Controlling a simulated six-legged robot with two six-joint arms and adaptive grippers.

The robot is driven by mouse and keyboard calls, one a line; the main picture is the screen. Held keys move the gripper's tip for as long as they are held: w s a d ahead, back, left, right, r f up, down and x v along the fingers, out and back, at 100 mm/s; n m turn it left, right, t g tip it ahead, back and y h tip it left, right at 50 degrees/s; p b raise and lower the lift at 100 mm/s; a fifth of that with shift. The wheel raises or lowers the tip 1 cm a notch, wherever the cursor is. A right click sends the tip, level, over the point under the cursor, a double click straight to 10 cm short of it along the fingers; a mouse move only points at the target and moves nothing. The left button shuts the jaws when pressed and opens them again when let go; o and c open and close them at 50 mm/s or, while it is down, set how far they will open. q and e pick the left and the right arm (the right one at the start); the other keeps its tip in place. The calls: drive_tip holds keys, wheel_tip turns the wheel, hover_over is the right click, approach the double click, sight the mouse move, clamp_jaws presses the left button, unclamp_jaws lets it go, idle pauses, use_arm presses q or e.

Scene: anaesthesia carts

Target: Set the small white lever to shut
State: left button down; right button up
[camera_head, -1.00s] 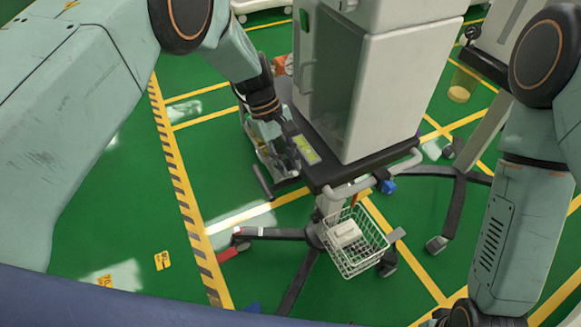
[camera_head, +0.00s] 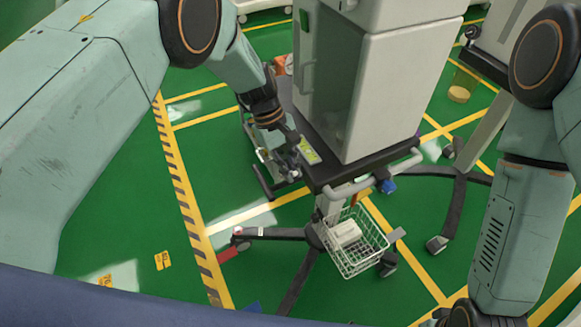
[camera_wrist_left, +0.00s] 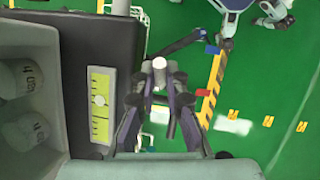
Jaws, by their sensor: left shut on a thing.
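The small white lever (camera_wrist_left: 159,63) shows in the left wrist view as a pale round end between my fingertips, beside the cart top. My left gripper (camera_wrist_left: 159,78) is shut on it, with a dark finger on each side. In the head view my left gripper (camera_head: 290,155) is at the left side of the anaesthesia cart (camera_head: 392,90), just left of the yellow-green label. The lever is too small and covered to make out there.
A yellow-green label (camera_wrist_left: 100,103) lies on the dark cart top beside my left gripper. A white wire basket (camera_head: 357,262) hangs low at the cart's front. Dark wheeled legs spread below. Green floor with yellow lines is open to the left.

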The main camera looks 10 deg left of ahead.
use_arm(q)
drive_tip(key=shift+r, duration=0.1)
drive_tip(key=shift+s+d+r+t+y+p, duration=0.15)
drive_tip(key=shift+s+t+y+p, duration=0.25)
drive_tip(key=shift+p, duration=0.7)
drive_tip(key=shift+s+d+f+t+y+p, duration=0.15)
drive_tip(key=shift+f+t+y+p, duration=0.1)
drive_tip(key=shift+t+p, duration=0.3)
drive_tip(key=shift+s+d+f+t+y+p, duration=0.1)
drive_tip(key=shift+t+y+p, duration=0.2)
drive_tip(key=shift+p, duration=0.3)
drive_tip(key=shift+f+t+y, duration=0.2)
drive_tip(key=shift+t+y, duration=0.05)
drive_tip(key=shift+t, duration=0.2)
drive_tip(key=c, duration=1.7)
unclamp_jaws()
drive_tip(key=shift+o, duration=0.2)
drive_tip(key=shift+s+d, duration=0.1)
